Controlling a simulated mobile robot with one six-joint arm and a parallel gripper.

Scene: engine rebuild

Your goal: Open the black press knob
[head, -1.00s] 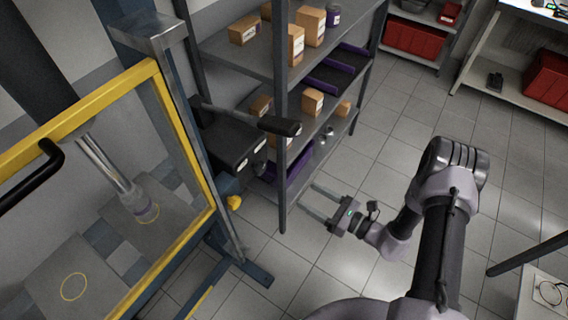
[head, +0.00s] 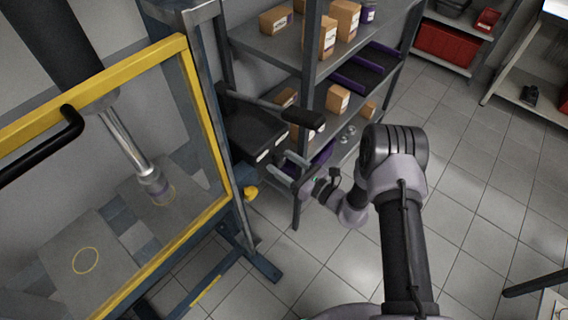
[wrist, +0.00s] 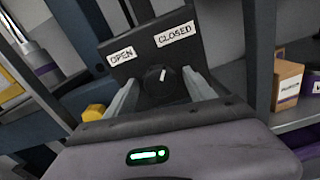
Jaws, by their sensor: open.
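The black press knob (wrist: 156,80) is a small round dial with a white pointer mark, low on the face of a black box. White OPEN (wrist: 122,55) and CLOSED (wrist: 175,35) labels sit above it, and the mark tilts toward CLOSED. My gripper (wrist: 162,79) is open, with one finger on each side of the knob in the picture; I cannot tell whether they touch it. In the head view my gripper (head: 281,164) is at the labelled front of the black box (head: 248,132). The knob itself cannot be made out there.
The press with its yellow-framed guard (head: 188,70) stands at left. A black lever (head: 305,117) juts out above my gripper. A yellow part (head: 250,192) sits just left of it. A shelf rack (head: 308,80) with cartons is close behind.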

